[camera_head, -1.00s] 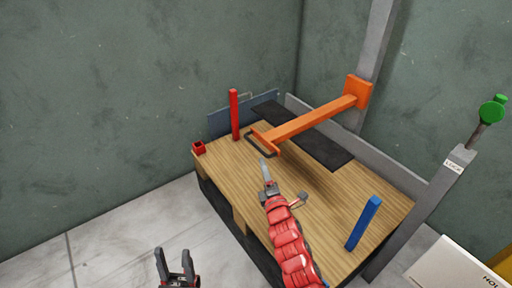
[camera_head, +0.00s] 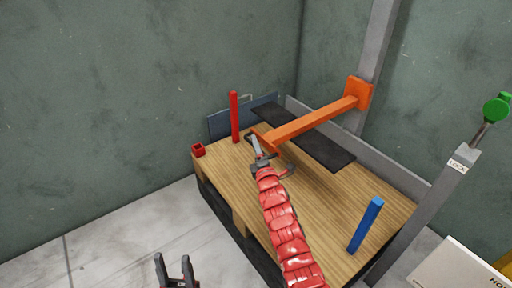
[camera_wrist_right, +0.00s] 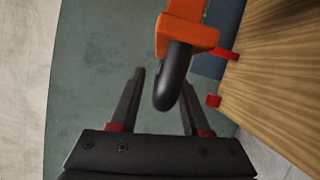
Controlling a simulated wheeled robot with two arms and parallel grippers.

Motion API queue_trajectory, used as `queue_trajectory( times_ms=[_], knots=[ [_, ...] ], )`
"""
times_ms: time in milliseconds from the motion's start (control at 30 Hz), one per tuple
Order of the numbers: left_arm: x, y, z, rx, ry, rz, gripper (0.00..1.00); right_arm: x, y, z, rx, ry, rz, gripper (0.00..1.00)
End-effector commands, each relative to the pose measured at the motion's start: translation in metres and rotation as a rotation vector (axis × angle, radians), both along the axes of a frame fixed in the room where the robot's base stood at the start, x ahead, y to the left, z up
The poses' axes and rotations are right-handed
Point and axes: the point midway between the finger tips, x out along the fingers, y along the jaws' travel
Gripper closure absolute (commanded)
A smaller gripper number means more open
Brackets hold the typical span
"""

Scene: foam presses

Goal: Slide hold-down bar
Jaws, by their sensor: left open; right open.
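The orange hold-down bar (camera_head: 315,121) runs from an orange block (camera_head: 358,92) on the grey post to its near end above the wooden table (camera_head: 330,195). A dark handle (camera_wrist_right: 173,82) hangs at that end. In the head view my right gripper (camera_head: 258,148) is at the bar's near end and covers most of the handle. In the right wrist view my right gripper (camera_wrist_right: 162,98) is open, and the handle's curved end shows between its fingers in the picture. I cannot tell whether they touch. My left gripper (camera_head: 175,268) is open and empty at the bottom, off the table.
A red post (camera_head: 235,116) and a small red block (camera_head: 198,150) stand at the table's left. A blue post (camera_head: 365,225) stands at the right front. A dark strip (camera_head: 305,138) lies under the bar. A green-knobbed lever (camera_head: 497,108) marked LOCK stands at the right.

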Motion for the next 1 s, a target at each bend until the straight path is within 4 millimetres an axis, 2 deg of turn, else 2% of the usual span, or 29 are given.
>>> queue_trajectory(
  times_ms=[67,300,1000],
  knots=[
    [0.0000,0.0000,0.0001,0.000,0.000,0.000,0.50,-0.0001,-0.0001,-0.0001,0.000,0.000,0.000,0.56],
    [0.0000,0.0000,0.0000,0.000,0.000,0.000,0.50,-0.0001,-0.0003,-0.0002,0.000,0.001,0.000,1.00],
    [0.0000,0.0000,0.0001,0.000,0.000,0.000,0.50,0.0000,-0.0004,0.0002,0.000,0.000,-0.001,1.00]
  ],
)
